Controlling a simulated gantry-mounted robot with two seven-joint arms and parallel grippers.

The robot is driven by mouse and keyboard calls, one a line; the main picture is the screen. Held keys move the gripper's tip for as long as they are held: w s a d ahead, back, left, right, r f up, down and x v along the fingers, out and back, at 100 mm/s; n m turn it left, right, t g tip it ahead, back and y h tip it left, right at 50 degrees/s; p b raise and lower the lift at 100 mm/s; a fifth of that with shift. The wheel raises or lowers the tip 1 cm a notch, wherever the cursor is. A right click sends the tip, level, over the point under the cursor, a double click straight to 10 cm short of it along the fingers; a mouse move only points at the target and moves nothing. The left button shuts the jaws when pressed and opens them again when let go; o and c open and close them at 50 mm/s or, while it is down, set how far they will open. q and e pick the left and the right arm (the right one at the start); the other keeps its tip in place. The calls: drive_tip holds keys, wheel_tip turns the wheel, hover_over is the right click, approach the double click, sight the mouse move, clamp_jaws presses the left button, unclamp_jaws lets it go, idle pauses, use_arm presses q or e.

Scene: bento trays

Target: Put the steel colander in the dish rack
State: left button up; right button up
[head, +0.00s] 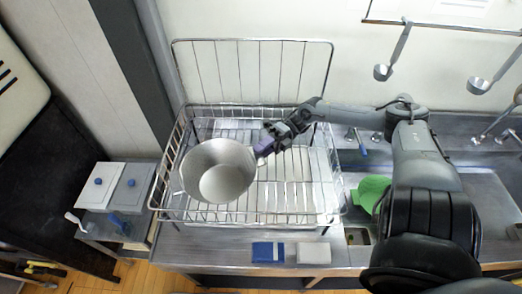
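The steel colander (218,172) is a smooth, pale grey bowl in the head view. It appears over the left half of the wire dish rack (335,208), its opening facing the camera; I cannot tell whether it rests on the wires or is held just above them. My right gripper (263,150) reaches in from the right, its purple-tipped fingers at the colander's upper right rim. Whether they are closed on the rim is too small to tell. My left gripper is not in view.
The rack's right half is empty. Ladles (384,71) hang from a rail at the upper right. A green item (373,192) lies by the sink. A blue sponge-like block (268,252) and a white block (313,252) sit at the counter's front. Lidded containers (98,184) stand at the left.

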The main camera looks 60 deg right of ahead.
drive_tip(key=shift+d, duration=0.1)
drive_tip(key=shift+s+d+f, duration=0.1)
drive_tip(key=shift+d, duration=0.1)
drive_tip(key=b+v, duration=0.1)
drive_tip(key=v, duration=0.4)
drive_tip(key=shift+s+d+f, duration=0.1)
drive_tip(key=shift+d, duration=0.15)
drive_tip(key=shift+s+d+b, duration=0.25)
drive_tip(key=shift+d+b, duration=0.1)
drive_tip(key=shift+d, duration=0.3)
